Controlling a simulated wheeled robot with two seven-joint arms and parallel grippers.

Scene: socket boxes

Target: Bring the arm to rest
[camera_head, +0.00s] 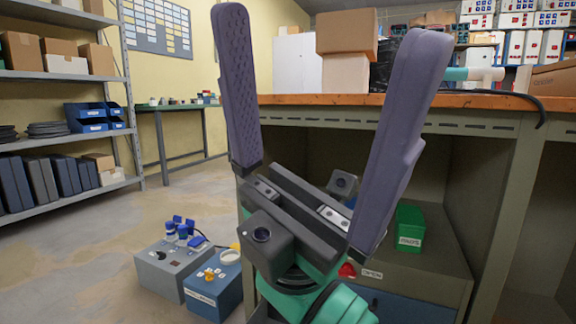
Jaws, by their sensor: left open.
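My left gripper (330,24) fills the middle of the head view, pointing upward. Its two long purple-grey fingers stand wide apart with nothing between them. The dark jaw base and green wrist show below, in front of the workbench. My right gripper is not in view. On the floor to the lower left stand a grey socket box (160,277) and a blue socket box (224,291). Both have small fittings on top. The gripper is apart from both boxes.
A workbench (290,99) with an orange-brown top stands behind the gripper, with cardboard boxes (346,35) on it. A green box (410,226) sits on its lower level. Metal shelves (66,76) line the left. The floor (80,270) at left is clear.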

